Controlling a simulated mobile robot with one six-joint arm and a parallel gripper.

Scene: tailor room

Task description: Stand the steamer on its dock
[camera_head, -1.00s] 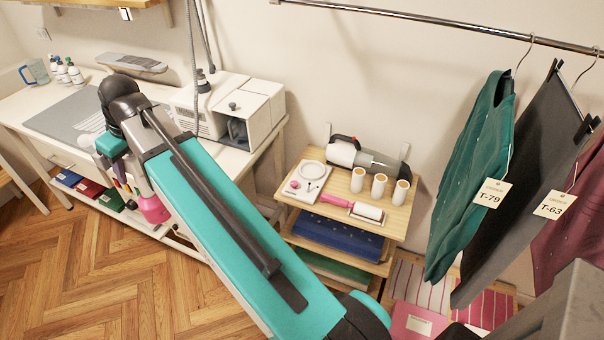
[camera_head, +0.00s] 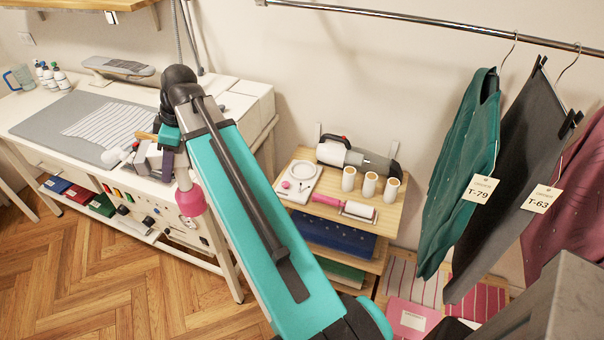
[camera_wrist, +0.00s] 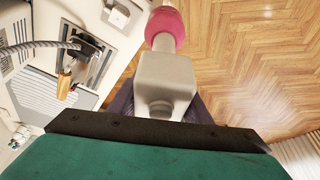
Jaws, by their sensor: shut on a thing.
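My gripper (camera_head: 166,158) is out over the front right of the white worktable, its fingers mostly hidden by my arm. It is shut on what looks like the steamer, a pale grey body with a rounded pink end (camera_head: 190,201). The pink end hangs down past the table's front edge. In the wrist view the steamer's grey body (camera_wrist: 165,78) points away from me, pink end farthest, above the floor. My own teal and black part hides the lower picture. I cannot clearly make out the dock; a white boxy unit (camera_head: 245,98) stands on the table's right end, partly behind my arm.
A striped cloth on a grey mat (camera_head: 45,125), bottles (camera_head: 52,76) and a small ironing board (camera_head: 118,67) are on the table. A wooden shelf (camera_head: 330,224) right of my arm holds a white-and-grey handheld device (camera_head: 355,157), spools and a roller. Garments hang at right.

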